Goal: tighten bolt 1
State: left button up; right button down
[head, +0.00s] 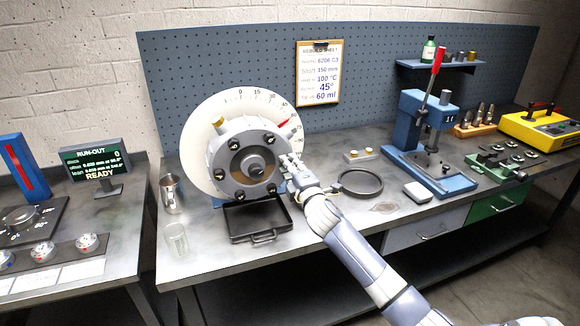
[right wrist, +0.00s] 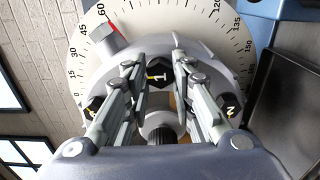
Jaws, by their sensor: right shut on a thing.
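The rotor housing (head: 232,175) is a grey round flange with several black bolt heads, in front of a white degree dial (head: 205,120). My right gripper (head: 287,166) reaches the right side of the flange in the head view and covers part of it. In the right wrist view, bolt 1 (right wrist: 157,77), a black head with a yellow mark, sits between the fingertips of my right gripper (right wrist: 156,68), which is shut on it. Bolt 2 (right wrist: 229,111) is to its right, outside the fingers. My left gripper is not in view.
A black tray (head: 237,224) lies below the rotor. A round black pan (head: 360,184) is to the right. A metal jug (head: 171,194) and a glass (head: 176,240) stand at left. A blue press (head: 418,135) stands further right. The run-out display (head: 94,163) reads READY.

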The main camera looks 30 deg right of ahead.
jog(key=m+p, duration=0.2)
jog(key=m, duration=1)
jog(key=shift+f, duration=0.1)
jog(key=shift+m, duration=0.3)
dwell(0.3)
jog(key=c, duration=1.4)
grip_release()
jog(key=shift+o, duration=0.2)
jog(key=shift+s, duration=0.1)
jog(key=v, duration=1.2)
